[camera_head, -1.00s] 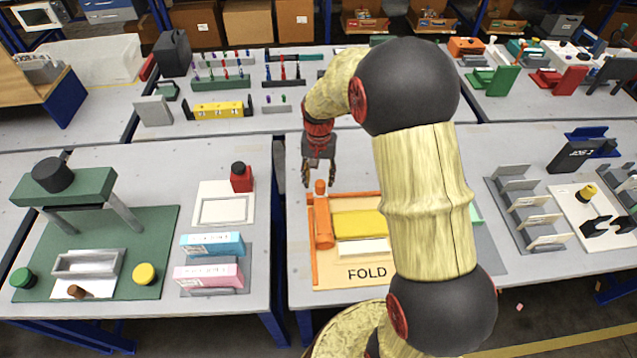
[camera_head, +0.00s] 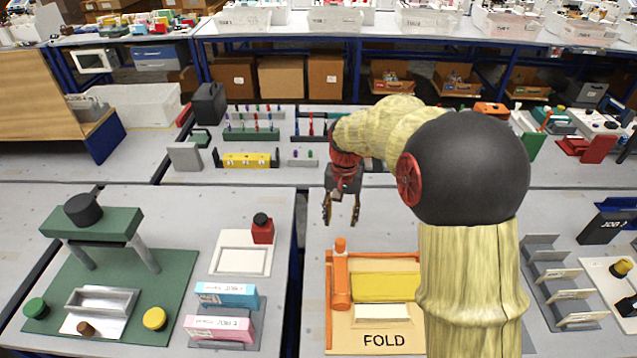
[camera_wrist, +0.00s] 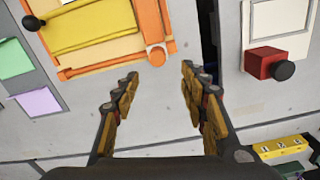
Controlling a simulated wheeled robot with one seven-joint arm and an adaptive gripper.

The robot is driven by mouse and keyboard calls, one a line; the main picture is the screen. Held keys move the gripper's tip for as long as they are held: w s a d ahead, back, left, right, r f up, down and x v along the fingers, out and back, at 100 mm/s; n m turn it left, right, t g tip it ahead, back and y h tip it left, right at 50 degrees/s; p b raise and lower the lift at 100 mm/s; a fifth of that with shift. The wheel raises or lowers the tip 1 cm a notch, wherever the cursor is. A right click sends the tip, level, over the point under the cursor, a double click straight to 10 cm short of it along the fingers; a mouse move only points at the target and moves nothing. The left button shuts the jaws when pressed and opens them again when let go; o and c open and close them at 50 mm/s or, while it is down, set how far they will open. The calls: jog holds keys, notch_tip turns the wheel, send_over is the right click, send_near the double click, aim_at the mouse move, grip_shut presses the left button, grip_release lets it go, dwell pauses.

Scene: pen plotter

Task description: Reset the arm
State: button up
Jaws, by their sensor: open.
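My gripper (camera_head: 341,208) is open and empty. In the head view it hangs over the grey table, behind the orange-framed fold board. My gripper also shows in the wrist view (camera_wrist: 160,92), its two fingers spread with bare table between them. The fold board (camera_head: 375,339) carries the word FOLD, a yellow panel (camera_head: 385,287), and an orange roller-like bar (camera_head: 341,278) at its left. In the wrist view the yellow panel (camera_wrist: 90,25) lies at the upper left. My arm hides the board's right part in the head view.
A red block with a black knob (camera_head: 262,231) stands by a white framed plate (camera_head: 240,262). A green press stand (camera_head: 92,222) is at the left. Blue (camera_head: 226,294) and pink (camera_head: 219,329) boxes sit nearby. Grey racks (camera_head: 560,285) stand at the right. A gap separates the tables.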

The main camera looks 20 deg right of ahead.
jog(key=shift+s+a+f+n, duration=0.15)
jog(key=shift+s+f+n, duration=0.45)
jog(key=shift+s+f, duration=0.2)
jog(key=s+a+r+n+t, duration=0.2)
jog(key=s+a+r, duration=0.3)
jog(key=s+r, duration=0.3)
jog(key=s+a+r+n+t, duration=0.3)
jog(key=s+r, duration=0.6)
jog(key=s, duration=0.6)
jog(key=shift+a+n+t, duration=0.3)
jog(key=shift+a, duration=0.8)
